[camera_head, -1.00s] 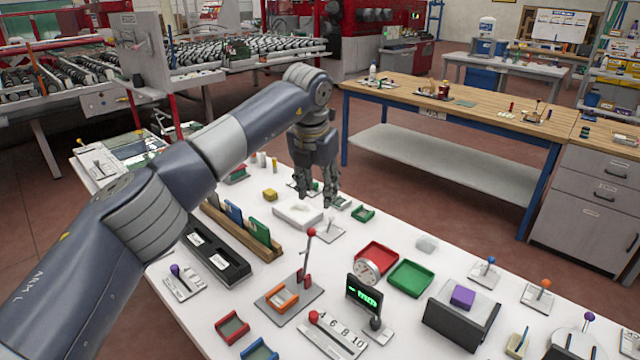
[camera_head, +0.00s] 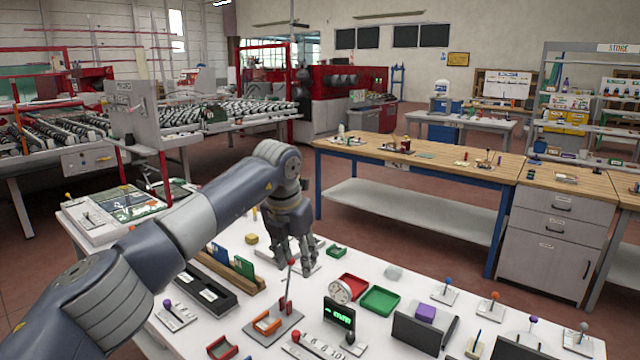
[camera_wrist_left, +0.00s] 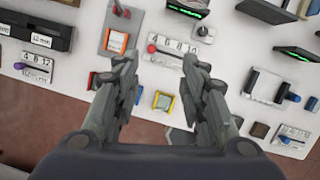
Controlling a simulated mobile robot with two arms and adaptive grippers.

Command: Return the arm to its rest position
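My left arm comes in from the left in the head view and reaches out over the white table. Its gripper (camera_head: 296,258) points down above the table's far part, apart from the things below as far as I can tell. In the left wrist view the two fingers of this gripper (camera_wrist_left: 158,68) stand apart with nothing between them, so it is open and empty. My right gripper is in neither view.
A wooden workbench (camera_head: 420,170) stands behind, with open floor between. Glass machinery (camera_head: 200,118) is at the back left.

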